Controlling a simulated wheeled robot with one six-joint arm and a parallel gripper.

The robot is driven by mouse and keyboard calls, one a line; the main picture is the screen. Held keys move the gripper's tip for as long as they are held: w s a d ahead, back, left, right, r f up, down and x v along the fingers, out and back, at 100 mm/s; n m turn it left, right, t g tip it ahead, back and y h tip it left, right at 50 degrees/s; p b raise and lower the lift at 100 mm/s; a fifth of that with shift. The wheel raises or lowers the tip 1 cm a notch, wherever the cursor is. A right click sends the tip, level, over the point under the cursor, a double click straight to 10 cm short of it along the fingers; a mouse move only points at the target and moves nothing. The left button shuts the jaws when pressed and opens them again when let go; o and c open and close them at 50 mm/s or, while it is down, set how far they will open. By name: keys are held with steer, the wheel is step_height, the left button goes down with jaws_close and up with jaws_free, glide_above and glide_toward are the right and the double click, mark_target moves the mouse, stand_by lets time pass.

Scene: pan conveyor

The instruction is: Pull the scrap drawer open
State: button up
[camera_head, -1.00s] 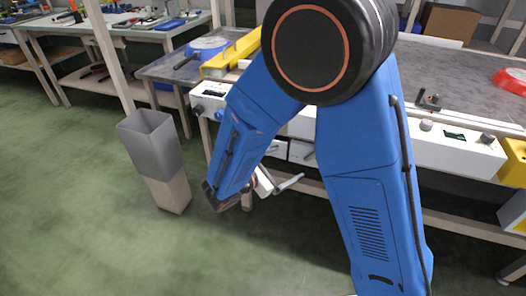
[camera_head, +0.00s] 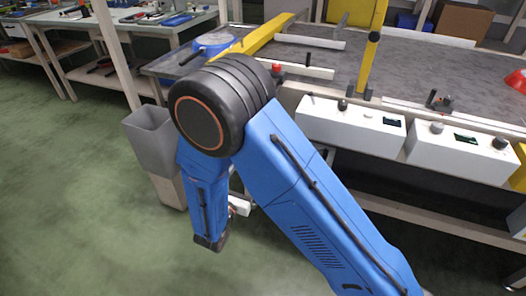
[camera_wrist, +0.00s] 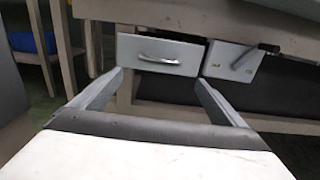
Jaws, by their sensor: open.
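The scrap drawer (camera_wrist: 130,48) has a plain light grey front with a curved metal handle (camera_wrist: 160,59). It hangs under the bench top in the wrist view; how far it is pulled out, if at all, is hard to tell. My gripper (camera_wrist: 159,78) is open and empty, pointing toward the drawer. Its fingers are spread to either side of the handle, which appears ahead of the fingertips and apart from them. In the head view my arm covers the drawer and most of the gripper.
Right of the drawer is a grey box with a dark lever (camera_wrist: 232,62). A table leg (camera_wrist: 64,48) stands left. In the head view a grey bin (camera_head: 150,138) stands left of my arm, and white control boxes (camera_head: 350,126) line the bench front. Green floor at left is free.

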steer(key=x, duration=1.5)
steer(key=c, duration=1.2)
steer(key=v, duration=2.3)
steer(key=shift+s, duration=0.45)
steer(key=o, duration=1.2)
steer(key=shift+a, duration=0.1)
